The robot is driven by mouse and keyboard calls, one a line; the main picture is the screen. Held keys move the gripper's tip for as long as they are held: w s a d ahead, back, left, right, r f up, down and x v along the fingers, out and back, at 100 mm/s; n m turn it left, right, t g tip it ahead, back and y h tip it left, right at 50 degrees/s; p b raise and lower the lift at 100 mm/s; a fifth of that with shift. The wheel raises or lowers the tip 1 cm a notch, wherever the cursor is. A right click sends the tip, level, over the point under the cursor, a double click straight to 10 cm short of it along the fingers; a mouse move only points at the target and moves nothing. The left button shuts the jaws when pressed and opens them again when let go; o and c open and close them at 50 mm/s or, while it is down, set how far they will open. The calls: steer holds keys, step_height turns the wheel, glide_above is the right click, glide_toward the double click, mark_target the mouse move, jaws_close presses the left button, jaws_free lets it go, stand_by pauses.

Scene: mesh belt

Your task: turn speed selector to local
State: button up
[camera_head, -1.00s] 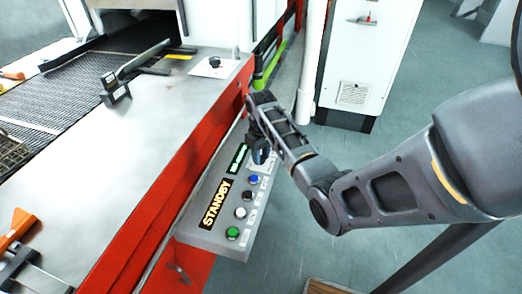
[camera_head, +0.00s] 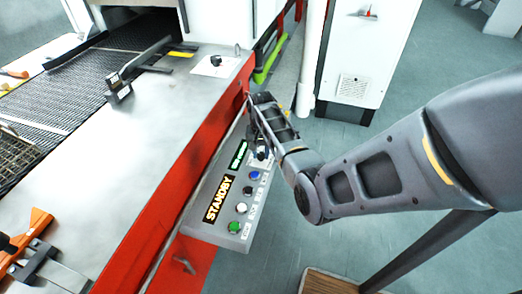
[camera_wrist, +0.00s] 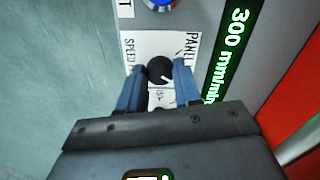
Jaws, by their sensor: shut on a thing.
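The speed selector is a black round knob (camera_wrist: 160,70) on a white label plate, with "SPEED" at its left and "PANEL" at its right in the wrist view. A white pointer mark on it points toward the lower right of that view. My gripper (camera_wrist: 159,78) has its two blue fingers on either side of the knob, shut on it. In the head view my gripper (camera_head: 262,152) is at the far end of the grey control panel (camera_head: 222,236), and the knob there is mostly hidden. Lettering below the knob is largely covered by my gripper.
The panel holds a lit STANDBY display (camera_head: 217,199), a green display (camera_wrist: 228,50) reading 300 mm/min, and green (camera_head: 234,226), white (camera_head: 241,207), black and blue (camera_head: 254,175) buttons. The red machine side (camera_head: 150,225) runs beside it. A white cabinet (camera_head: 365,60) stands behind; open floor lies right.

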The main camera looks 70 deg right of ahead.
mark_target(261, 154)
steer(key=shift+w+m, duration=0.1)
steer(key=shift+m, duration=0.3)
steer(key=shift+r, duration=0.1)
steer(key=o, duration=1)
steer(key=shift+o, duration=0.2)
steer(key=shift+r, duration=3.85)
